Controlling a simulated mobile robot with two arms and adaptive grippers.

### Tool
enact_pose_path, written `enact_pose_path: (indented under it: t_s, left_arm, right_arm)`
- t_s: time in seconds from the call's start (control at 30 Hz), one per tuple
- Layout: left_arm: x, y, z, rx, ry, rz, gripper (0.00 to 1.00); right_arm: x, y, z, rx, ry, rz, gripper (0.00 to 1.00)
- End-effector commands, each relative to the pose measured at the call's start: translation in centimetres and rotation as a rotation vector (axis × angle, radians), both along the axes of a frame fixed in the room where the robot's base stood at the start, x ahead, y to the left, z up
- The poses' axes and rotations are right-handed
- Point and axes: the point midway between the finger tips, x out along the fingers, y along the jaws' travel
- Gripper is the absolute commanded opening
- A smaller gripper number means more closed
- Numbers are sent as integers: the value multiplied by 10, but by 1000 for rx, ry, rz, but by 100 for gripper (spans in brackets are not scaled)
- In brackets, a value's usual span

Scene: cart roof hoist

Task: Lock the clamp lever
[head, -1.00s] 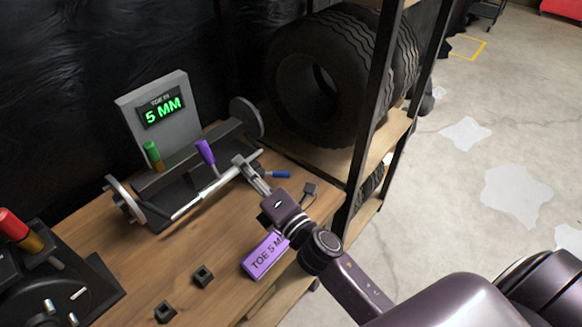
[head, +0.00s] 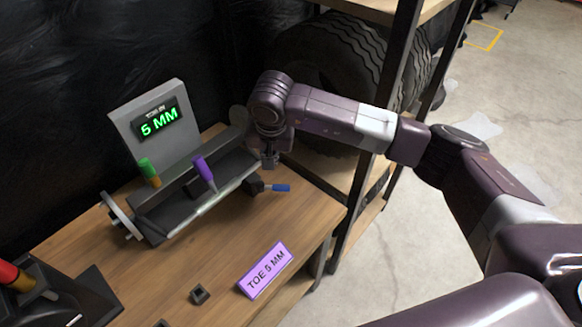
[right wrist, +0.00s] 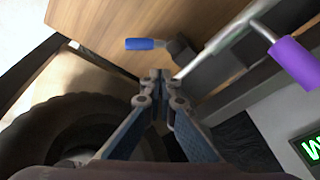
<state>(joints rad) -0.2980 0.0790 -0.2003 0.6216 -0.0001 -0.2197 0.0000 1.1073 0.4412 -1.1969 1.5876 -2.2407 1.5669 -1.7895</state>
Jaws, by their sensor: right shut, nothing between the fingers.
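The toe fixture (head: 210,190) stands on the wooden bench. A short lever with a blue handle (head: 281,188) sticks out from a dark block (head: 254,186) at its right end, lying nearly flat. The blue handle (right wrist: 140,44) and the block also show in the right wrist view. A purple-handled lever (head: 204,168) stands up tilted at the fixture's middle. No label tells which lever is the clamp lever. My right gripper (head: 270,162) points down at the fixture's right end, just behind the block. Its fingertips (right wrist: 158,80) are shut and empty, apart from the blue handle. My left gripper is not in view.
A purple TOE 5 MM sign (head: 265,270) lies on the front of the bench. A rack post (head: 380,110) and tires (head: 335,62) stand close behind my right arm.

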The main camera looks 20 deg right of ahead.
Motion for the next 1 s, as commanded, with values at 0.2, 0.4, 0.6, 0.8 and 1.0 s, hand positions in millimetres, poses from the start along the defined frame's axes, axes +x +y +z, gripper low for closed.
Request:
enact_pose_path:
  t_s: [0.2, 0.4, 0.6, 0.8, 1.0]
  left_arm:
    - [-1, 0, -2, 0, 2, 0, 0]
    - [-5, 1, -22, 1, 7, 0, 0]
    - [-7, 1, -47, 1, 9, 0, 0]
    - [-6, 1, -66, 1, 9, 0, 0]
    - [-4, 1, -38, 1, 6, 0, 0]
  right_arm:
    - [16, -33, 9, -127, -38, 3, 0]
    - [24, -36, -22, -125, -36, 1, 0]
    - [37, -39, -60, -123, -35, 0, 0]
    - [47, -42, -88, -121, -36, 2, 0]
    - [20, -33, -82, -120, -35, 4, 0]
